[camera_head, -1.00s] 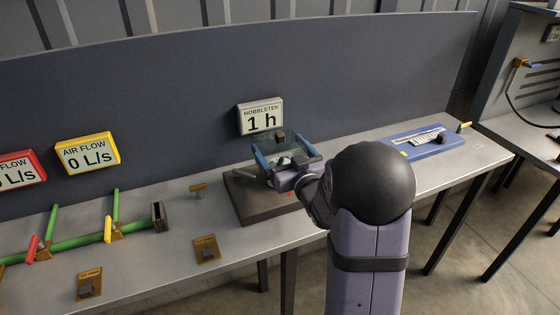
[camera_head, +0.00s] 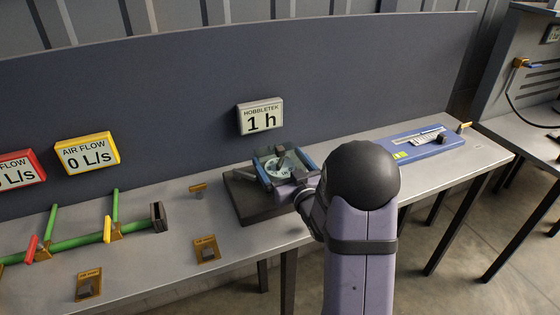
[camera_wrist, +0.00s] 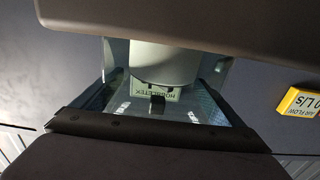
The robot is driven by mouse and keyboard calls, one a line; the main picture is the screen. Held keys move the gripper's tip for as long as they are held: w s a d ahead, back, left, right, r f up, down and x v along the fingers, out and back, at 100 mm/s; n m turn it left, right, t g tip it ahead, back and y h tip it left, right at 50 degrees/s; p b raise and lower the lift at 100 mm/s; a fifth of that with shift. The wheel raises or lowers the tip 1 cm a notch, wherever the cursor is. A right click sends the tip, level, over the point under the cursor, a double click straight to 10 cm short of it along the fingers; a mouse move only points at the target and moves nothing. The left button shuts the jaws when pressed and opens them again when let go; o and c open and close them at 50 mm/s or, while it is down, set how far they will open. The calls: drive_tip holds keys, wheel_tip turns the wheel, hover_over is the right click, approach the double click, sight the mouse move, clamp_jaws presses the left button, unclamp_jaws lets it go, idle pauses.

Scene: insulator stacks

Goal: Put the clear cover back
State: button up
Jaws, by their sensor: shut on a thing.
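The clear cover (camera_head: 267,157) is a see-through box with a dark knob on top. It is over a unit with blue edges and a pale round part (camera_head: 285,168), on a dark base plate (camera_head: 240,190) below the "HOBBLETEK 1 h" sign. My gripper (camera_head: 299,178) is shut on the cover at its right side. In the wrist view the clear cover (camera_wrist: 205,106) fills the middle, with the knob and sign seen beyond it. My arm hides part of the right side. I cannot tell if the cover touches the base.
The "HOBBLETEK" sign (camera_head: 261,116) is on the panel behind. A blue device (camera_head: 420,144) lies to the right on the grey table (camera_head: 340,160). Green pipes (camera_head: 80,238) with red and yellow handles are at the left. Small brown plates (camera_head: 206,249) lie in front.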

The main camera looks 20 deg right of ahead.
drive_tip(key=o, duration=0.8)
drive_tip(key=shift+o, duration=0.2)
drive_tip(key=shift+r+p, duration=0.3)
drive_tip(key=shift+p, duration=0.1)
drive_tip(key=s+b, duration=0.1)
drive_tip(key=s, duration=0.6)
drive_tip(key=shift+s+f+b, duration=0.15)
drive_tip(key=shift+s+b, duration=0.1)
drive_tip(key=shift+b, duration=0.15)
